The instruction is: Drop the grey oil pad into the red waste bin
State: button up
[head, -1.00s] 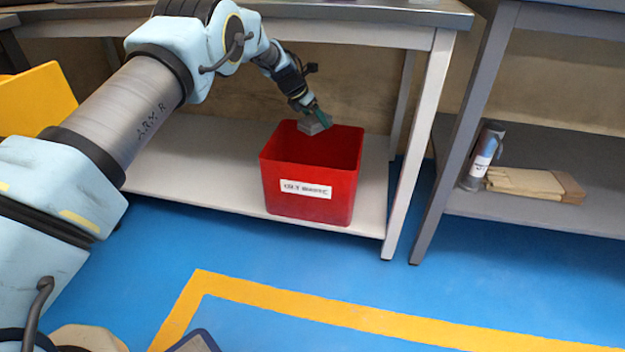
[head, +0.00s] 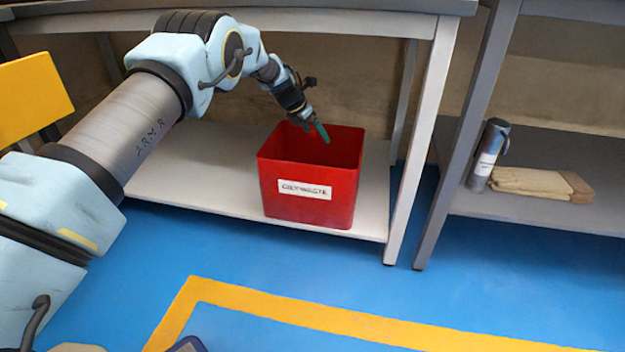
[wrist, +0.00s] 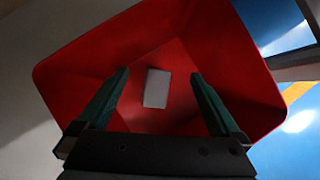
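The red waste bin (head: 309,185) stands on the lower shelf of the bench, with a white label on its front. My gripper (head: 322,134) is over the bin's opening in the head view. In the wrist view my gripper (wrist: 160,84) is open, its two green fingers apart with nothing held between them. The grey oil pad (wrist: 156,88) lies inside the bin, on its floor, and appears between the fingers from above. In the head view the bin's front wall hides the pad.
The pale lower shelf (head: 190,185) around the bin is clear. A bench leg (head: 420,140) stands right of the bin. On the right shelf are a grey-blue cylinder (head: 486,157) and a tan folded bundle (head: 530,181). A yellow panel (head: 32,97) is at left.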

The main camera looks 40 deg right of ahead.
jog(key=p+v, duration=0.3)
jog(key=v, duration=0.7)
jog(key=shift+a+r, duration=0.2)
jog(key=shift+r, duration=0.1)
